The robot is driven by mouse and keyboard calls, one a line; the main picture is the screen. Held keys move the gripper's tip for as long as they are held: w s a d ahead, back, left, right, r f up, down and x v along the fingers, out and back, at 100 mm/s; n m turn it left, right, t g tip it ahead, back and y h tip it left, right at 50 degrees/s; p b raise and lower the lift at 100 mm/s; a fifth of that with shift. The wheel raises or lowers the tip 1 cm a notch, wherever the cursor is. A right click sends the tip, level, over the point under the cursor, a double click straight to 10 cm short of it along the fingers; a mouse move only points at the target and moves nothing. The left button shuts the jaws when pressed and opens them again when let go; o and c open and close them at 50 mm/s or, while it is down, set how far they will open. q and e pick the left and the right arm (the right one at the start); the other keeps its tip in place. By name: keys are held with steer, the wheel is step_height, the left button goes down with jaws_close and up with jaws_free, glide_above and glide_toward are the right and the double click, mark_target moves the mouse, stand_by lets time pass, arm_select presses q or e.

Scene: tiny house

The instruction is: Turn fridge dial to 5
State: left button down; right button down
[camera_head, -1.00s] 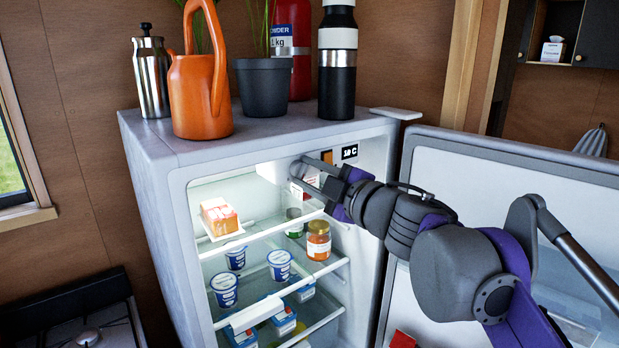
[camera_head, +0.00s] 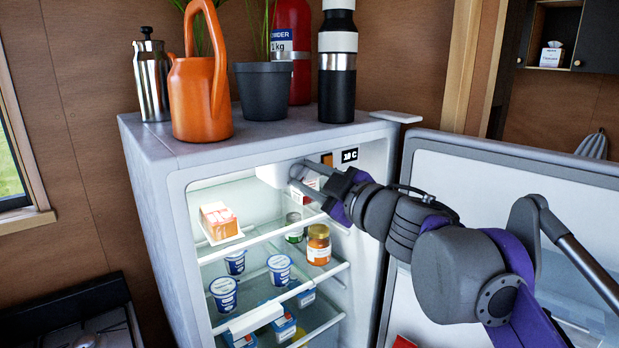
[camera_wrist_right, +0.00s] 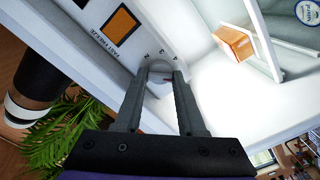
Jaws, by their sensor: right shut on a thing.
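The open white fridge (camera_head: 160,185) stands in the middle of the head view. My right gripper (camera_head: 296,179) reaches into the top of the fridge. In the wrist view its two fingers (camera_wrist_right: 160,82) are on either side of the dial, shut on it. The fingers hide the dial in the head view. Which number the dial points to is unclear. My left gripper is out of view.
The fridge door (camera_head: 490,180) stands open at the right, behind my right arm. A carton (camera_head: 220,221), a jar (camera_head: 318,244) and several cups are on the shelves. An orange watering can (camera_head: 190,100), a pot and a bottle (camera_head: 337,75) stand on top.

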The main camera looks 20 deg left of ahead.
steer(key=c, duration=0.5)
jaws_free()
steer(key=shift+s+d, duration=0.25)
steer(key=shift+d, duration=0.2)
steer(key=b+v, duration=0.1)
steer(key=v, duration=0.8)
steer(key=shift+s+d, duration=0.3)
